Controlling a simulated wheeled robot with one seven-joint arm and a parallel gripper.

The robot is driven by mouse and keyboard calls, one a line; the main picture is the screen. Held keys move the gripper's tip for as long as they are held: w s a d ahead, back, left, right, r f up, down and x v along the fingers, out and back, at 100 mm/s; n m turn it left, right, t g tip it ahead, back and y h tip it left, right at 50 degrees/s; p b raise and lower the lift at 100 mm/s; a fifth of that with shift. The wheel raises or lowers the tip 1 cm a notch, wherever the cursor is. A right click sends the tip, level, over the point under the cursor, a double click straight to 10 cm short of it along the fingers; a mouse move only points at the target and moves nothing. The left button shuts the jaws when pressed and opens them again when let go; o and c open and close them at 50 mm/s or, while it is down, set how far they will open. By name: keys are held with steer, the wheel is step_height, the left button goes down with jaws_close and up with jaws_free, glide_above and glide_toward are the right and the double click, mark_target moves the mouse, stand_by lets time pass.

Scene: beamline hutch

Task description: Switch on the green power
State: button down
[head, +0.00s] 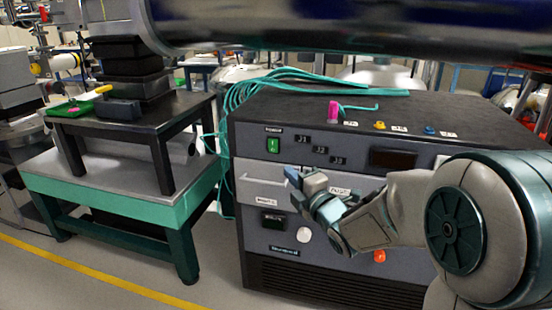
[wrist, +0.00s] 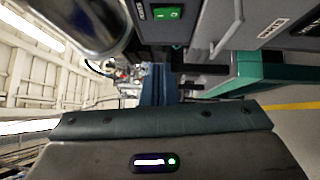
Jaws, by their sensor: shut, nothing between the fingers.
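The green power switch (head: 273,145) is a small lit-looking rocker at the upper left of the dark cabinet's front panel, under a small white label. It also shows in the wrist view (wrist: 168,13), at the top edge, with pale marks on it. I cannot tell its on or off position. My gripper (head: 296,178) is shut and empty. In the head view it is below and slightly right of the switch, in front of the drawer, apart from the switch.
The cabinet (head: 245,225) has a drawer with a pale handle (head: 262,179), labelled jacks (head: 303,139), a white knob (head: 304,235) and an orange knob (head: 379,256). Teal cables (head: 240,92) run over its top left.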

steer(key=shift+a, duration=0.15)
steer(key=b, duration=0.2)
glide_toward(269, 141)
steer(key=x, duration=0.5)
steer(key=shift+s+a+f, duration=0.1)
steer(key=shift+a, duration=0.25)
steer(key=shift+w+d, duration=0.1)
steer(key=shift+w, duration=0.3)
